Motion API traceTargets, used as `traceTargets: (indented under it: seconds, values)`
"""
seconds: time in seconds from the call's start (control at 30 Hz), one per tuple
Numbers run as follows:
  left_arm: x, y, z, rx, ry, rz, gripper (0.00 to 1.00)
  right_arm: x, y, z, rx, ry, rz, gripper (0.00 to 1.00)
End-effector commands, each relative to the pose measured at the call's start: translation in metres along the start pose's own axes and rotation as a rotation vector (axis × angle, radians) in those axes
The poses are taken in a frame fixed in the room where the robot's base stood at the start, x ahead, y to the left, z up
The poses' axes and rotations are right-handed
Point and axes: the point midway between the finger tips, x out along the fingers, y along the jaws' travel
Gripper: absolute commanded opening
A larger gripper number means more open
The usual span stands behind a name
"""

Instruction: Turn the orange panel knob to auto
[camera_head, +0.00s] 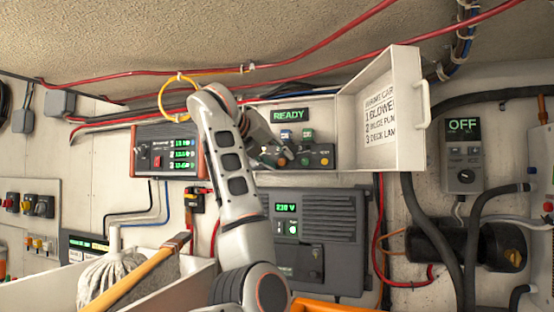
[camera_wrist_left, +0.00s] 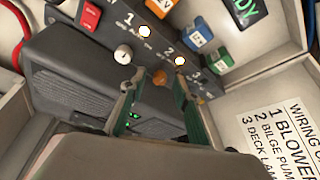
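The orange panel knob (camera_wrist_left: 160,77) is on a dark panel (camera_wrist_left: 118,22), close to the printed 2, in the left wrist view. My left gripper (camera_wrist_left: 157,84) is open, one finger on each side of the knob. A gap shows between each fingertip and the knob, and I cannot tell how deep the tips reach. A white knob (camera_wrist_left: 123,55) sits near the printed 1. In the head view the left gripper (camera_head: 273,152) is at the open wall box and partly covers the panel. I cannot read the knob's marked positions. My right gripper is not in view.
Two lit lamps (camera_wrist_left: 144,32) and a red switch (camera_wrist_left: 90,16) are on the panel. Orange, blue and green blocks (camera_wrist_left: 200,36) are beside it. The box's open lid (camera_head: 385,112) stands to the right. A mop (camera_head: 108,275) with a wooden handle is at lower left.

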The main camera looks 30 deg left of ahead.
Motion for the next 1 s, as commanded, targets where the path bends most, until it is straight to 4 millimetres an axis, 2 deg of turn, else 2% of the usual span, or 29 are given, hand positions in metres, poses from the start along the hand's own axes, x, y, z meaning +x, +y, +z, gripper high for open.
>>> traceTargets:
  seconds: [0.23,0.37,0.7,1.0]
  values:
    - [-0.002,0.000,0.001,0.000,-0.001,0.001,0.31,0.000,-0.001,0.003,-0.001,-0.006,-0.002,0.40]
    - [-0.012,0.001,0.001,0.001,-0.002,0.003,0.31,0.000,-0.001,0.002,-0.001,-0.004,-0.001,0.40]
    - [-0.065,0.000,0.001,-0.001,-0.004,-0.001,0.31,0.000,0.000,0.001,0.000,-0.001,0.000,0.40]
    - [-0.101,-0.004,0.003,-0.003,-0.009,-0.010,0.31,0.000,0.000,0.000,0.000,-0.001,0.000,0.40]
